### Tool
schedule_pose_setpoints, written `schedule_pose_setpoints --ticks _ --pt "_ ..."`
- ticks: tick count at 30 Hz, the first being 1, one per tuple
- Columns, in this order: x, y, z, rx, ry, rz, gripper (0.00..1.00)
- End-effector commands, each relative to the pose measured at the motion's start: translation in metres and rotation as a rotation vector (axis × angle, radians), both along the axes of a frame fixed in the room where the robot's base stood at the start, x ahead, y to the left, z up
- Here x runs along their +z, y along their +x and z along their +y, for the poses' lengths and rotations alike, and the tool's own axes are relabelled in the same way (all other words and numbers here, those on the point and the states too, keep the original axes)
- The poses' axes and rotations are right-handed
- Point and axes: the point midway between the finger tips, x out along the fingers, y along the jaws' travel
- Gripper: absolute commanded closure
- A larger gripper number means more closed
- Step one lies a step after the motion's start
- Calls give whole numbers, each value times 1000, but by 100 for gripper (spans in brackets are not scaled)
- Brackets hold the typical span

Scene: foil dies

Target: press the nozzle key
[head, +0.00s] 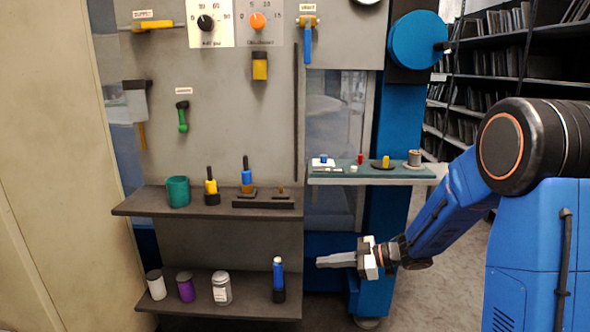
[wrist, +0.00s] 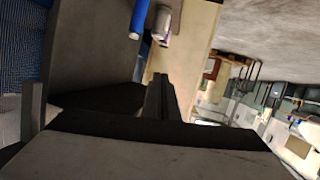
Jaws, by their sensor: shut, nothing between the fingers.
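I cannot tell which thing is the nozzle key, as no label that names it can be read. Small coloured pieces stand on a teal-topped ledge (head: 400,174): a white block with a blue top (head: 323,161), a red piece (head: 360,159) and a yellow piece on a dark disc (head: 384,162). My gripper (head: 320,261) is shut and empty, pointing left, below this ledge and right of the lower dark shelf. Its fingers (wrist: 160,96) also show in the wrist view, with a blue handle (wrist: 139,18) and a pale jar (wrist: 162,23) beyond them.
The upper shelf (head: 145,204) holds a teal cup (head: 178,191) and several tools. The lower shelf (head: 190,308) holds jars and a blue-handled tool (head: 279,279). Knobs, levers and hanging tools cover the grey panel (head: 220,110). A blue wheel (head: 418,40) is upper right.

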Motion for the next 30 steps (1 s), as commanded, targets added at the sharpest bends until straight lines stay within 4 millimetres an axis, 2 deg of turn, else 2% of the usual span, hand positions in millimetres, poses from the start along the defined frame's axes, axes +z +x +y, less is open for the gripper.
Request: schedule_pose_setpoints --ticks 8,12,17,23,26,30 --pt "27 28 -19 -202 -94 -99 100" --pt "53 45 -44 -376 -167 -159 100" --pt "83 52 -82 -594 -251 -198 100" --pt "115 37 -136 -852 -338 -186 100" --pt "127 20 -162 -972 -374 -154 100" --pt "137 -14 -195 -1122 -416 -82 100"
